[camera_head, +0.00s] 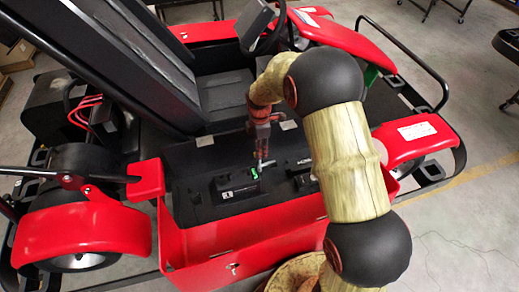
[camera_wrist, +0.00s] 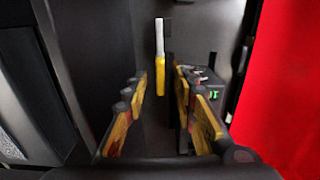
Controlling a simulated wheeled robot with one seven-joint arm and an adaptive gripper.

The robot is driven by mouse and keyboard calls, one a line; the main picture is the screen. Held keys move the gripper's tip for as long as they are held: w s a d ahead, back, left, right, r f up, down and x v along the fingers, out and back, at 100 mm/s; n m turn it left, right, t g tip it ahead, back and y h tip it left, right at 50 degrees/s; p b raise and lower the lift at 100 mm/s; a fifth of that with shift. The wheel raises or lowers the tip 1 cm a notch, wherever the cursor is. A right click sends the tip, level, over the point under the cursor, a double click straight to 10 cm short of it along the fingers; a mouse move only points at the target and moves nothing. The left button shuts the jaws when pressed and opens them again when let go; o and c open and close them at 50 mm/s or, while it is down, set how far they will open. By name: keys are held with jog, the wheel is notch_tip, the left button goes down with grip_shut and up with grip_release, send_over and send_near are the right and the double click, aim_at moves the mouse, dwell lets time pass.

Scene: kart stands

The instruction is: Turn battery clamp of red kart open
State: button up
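The red kart (camera_head: 255,240) fills much of the head view, with an open black bay (camera_head: 215,160) in its near side. A black battery box (camera_head: 236,188) with a small green mark sits in the bay; its green marking also shows in the wrist view (camera_wrist: 213,95). The clamp handle (camera_wrist: 160,75), yellow with a white end, stands beside the box in the wrist view. Its pale part shows below my gripper in the head view (camera_head: 263,153). My gripper (camera_wrist: 160,105) is open, fingers on either side of the handle's line, with no contact visible. Its fingertips point down into the bay (camera_head: 262,140).
A black seat (camera_head: 125,60) and steering wheel (camera_head: 262,25) rise behind the bay. Red bodywork (camera_wrist: 285,90) borders the wrist view's right side. A second dark block (camera_head: 300,178) lies right of the battery box, partly behind my arm.

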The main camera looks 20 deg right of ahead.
notch_tip(320, 180, up, 12)
dwell(0.4)
jog(key=shift+f, duration=0.1)
dwell(0.4)
jog(key=s+r+m+t+b, duration=0.2)
jog(key=s+r+m+b, duration=0.2)
jog(key=s+m, duration=0.5)
jog(key=s+r+m+t+b, duration=0.3)
jog(key=s+m, duration=0.6)
jog(key=s, duration=1.2)
jog(key=r+b, duration=0.1)
jog(key=b, duration=0.1)
jog(key=shift+s+r+t+b, duration=0.15)
jog(key=shift+t+b, duration=0.15)
